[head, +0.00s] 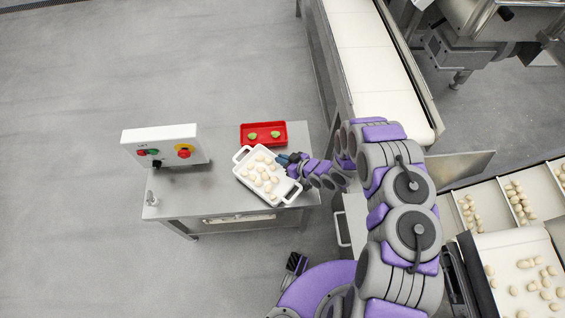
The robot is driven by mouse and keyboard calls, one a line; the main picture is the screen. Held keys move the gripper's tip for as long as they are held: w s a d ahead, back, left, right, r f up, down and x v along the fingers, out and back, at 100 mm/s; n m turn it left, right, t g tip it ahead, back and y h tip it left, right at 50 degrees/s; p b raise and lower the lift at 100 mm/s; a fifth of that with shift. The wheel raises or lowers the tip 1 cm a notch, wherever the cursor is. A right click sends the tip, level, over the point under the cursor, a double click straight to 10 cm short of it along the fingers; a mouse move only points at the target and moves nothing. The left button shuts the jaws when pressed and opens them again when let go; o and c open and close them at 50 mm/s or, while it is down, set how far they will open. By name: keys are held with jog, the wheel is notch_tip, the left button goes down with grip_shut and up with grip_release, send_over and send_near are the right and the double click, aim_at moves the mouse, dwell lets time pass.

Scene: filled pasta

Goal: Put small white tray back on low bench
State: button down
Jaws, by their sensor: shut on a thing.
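The small white tray (245,168) with several pale pasta pieces in it is at the right part of the low steel bench (185,192), in the head view. It has a loop handle at each end and lies diagonally in the picture. My gripper (287,160) is at the tray's upper right side and is shut on its edge. My fingers are small here and partly hidden by my wrist. I cannot tell whether the tray rests on the bench top or is held just above it.
A red tray (263,143) with two green pieces sits just behind the white tray. A control box (160,145) with buttons stands at the bench's left. A white conveyor (370,60) runs right of the bench. Trays of pasta (520,240) are at lower right.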

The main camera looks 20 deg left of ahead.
notch_tip(320, 180, down, 2)
jog(key=shift+a+f+b, duration=0.1)
jog(key=shift+b, duration=0.2)
jog(key=c, duration=1.2)
grip_release()
jog(key=shift+c, duration=0.2)
jog(key=p+v, duration=0.2)
jog(key=v, duration=1)
jog(key=shift+p, duration=0.4)
jog(key=shift+w, duration=0.1)
